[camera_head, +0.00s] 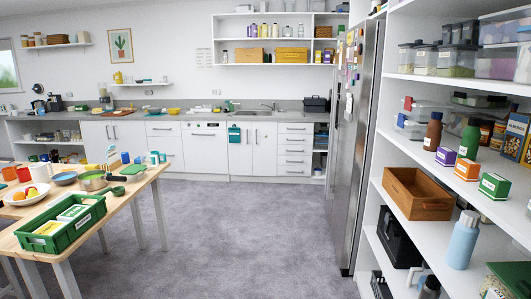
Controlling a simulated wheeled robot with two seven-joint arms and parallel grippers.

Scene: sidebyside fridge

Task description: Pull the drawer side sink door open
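The sink cabinet stands along the back wall, under the sink and faucet (268,105). Its two white doors look shut, with dark vertical handles near their meeting edge. The drawer side sink door (266,152) is the right one, directly left of the drawer stack (295,152). The other sink door (238,158) is on the left, with a teal towel (234,135) hanging at its top. Neither of my grippers is in view.
The grey floor (215,220) is open up to the cabinets. A wooden table (125,197) with a green crate (62,234) stands at left. A steel fridge (352,150) and loaded white shelves (460,88) line the right side.

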